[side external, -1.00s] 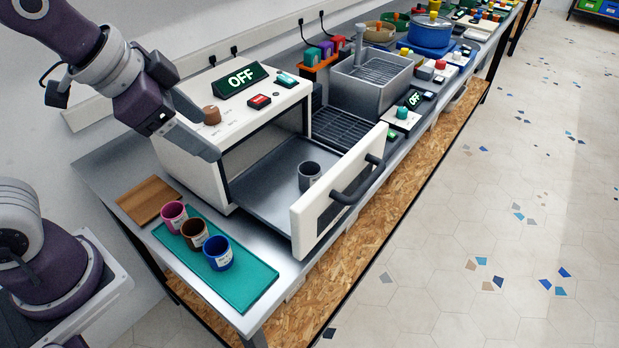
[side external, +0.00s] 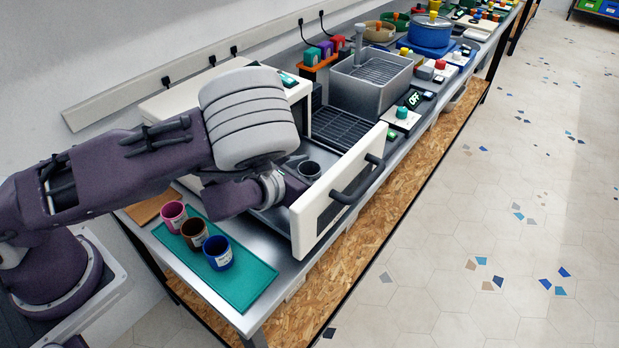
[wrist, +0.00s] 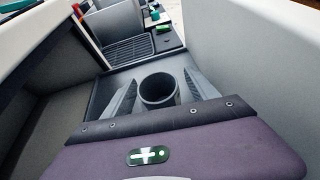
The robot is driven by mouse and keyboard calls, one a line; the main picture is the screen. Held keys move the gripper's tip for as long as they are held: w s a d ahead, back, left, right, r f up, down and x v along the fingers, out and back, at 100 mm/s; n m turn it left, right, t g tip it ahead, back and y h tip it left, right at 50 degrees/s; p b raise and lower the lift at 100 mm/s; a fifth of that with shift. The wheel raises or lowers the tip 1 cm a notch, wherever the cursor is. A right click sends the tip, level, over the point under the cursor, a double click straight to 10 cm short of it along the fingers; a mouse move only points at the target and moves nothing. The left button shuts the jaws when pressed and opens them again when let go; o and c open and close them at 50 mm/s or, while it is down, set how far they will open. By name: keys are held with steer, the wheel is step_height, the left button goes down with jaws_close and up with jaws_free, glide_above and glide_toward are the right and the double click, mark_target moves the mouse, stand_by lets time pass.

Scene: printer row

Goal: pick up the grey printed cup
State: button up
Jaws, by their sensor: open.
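The grey printed cup (side external: 308,169) stands upright on the pulled-out tray of the white printer, just behind its front panel. In the wrist view the cup (wrist: 158,90) sits between the two grey fingers of my gripper (wrist: 160,88), which are open, one on each side. A small gap shows beside the cup, and I cannot tell whether either finger touches it. In the side external view my arm and wrist hide the fingers, and only the cup's upper part shows.
The printer's front panel (side external: 330,200) with its dark handle stands close beside the cup. Pink (side external: 172,214), brown (side external: 194,233) and blue (side external: 218,253) cups stand on a teal mat (side external: 245,282). A black rack (side external: 345,127) and a grey sink (side external: 370,95) lie beyond.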

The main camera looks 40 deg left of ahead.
steer(key=shift+w+f, duration=0.25)
steer(key=shift+w, duration=0.25)
steer(key=shift+c, duration=0.2)
